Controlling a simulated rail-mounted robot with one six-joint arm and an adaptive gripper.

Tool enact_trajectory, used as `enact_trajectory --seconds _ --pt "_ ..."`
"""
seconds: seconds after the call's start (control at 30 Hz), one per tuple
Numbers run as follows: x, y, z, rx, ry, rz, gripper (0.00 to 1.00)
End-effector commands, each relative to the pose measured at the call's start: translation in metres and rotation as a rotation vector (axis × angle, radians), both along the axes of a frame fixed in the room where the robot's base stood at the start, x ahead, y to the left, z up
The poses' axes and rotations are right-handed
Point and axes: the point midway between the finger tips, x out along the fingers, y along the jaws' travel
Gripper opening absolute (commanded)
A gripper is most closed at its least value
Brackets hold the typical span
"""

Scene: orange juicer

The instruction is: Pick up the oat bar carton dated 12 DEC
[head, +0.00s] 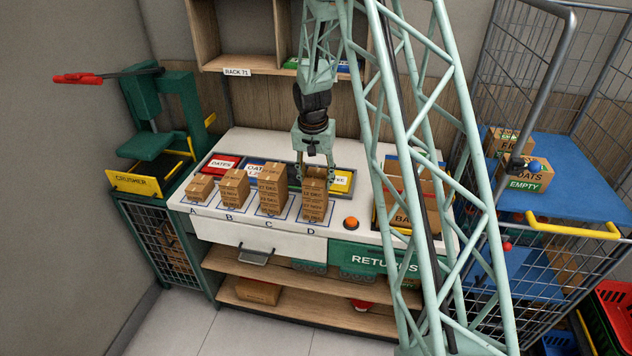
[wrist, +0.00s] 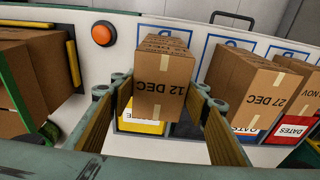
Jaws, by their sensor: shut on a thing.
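The carton dated 12 DEC (wrist: 162,92) is brown cardboard with a strip of tape, its date upside down in the wrist view. In the head view it is the top carton (head: 315,183) at place D. My gripper (head: 316,178) is shut on it, with one finger on each side; the fingers also show in the wrist view (wrist: 158,90). More cartons of the D stack (head: 314,208) show below it. I cannot tell whether there is a gap under the held carton.
Stack C (head: 272,192) stands close to the left; its top carton reads 27 DEC (wrist: 262,88). Stack B (head: 234,190) and a carton at A (head: 200,188) stand beyond. An orange button (head: 351,222) and a box-filled crate (head: 405,230) are to the right. A wire cart (head: 585,180) stands farther right.

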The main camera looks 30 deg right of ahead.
Motion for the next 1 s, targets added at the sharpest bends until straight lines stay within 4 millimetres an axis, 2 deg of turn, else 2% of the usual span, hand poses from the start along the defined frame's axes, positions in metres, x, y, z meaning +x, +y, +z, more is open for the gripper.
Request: enact_trajectory --seconds 0.6,0.87,1.0 --pt "0.0 0.0 0.035 -0.001 -0.002 0.0 0.29" --pt "-0.025 0.007 0.036 -0.001 -0.001 0.0 0.29" --pt "-0.045 0.013 0.038 0.0 0.0 0.0 0.29"
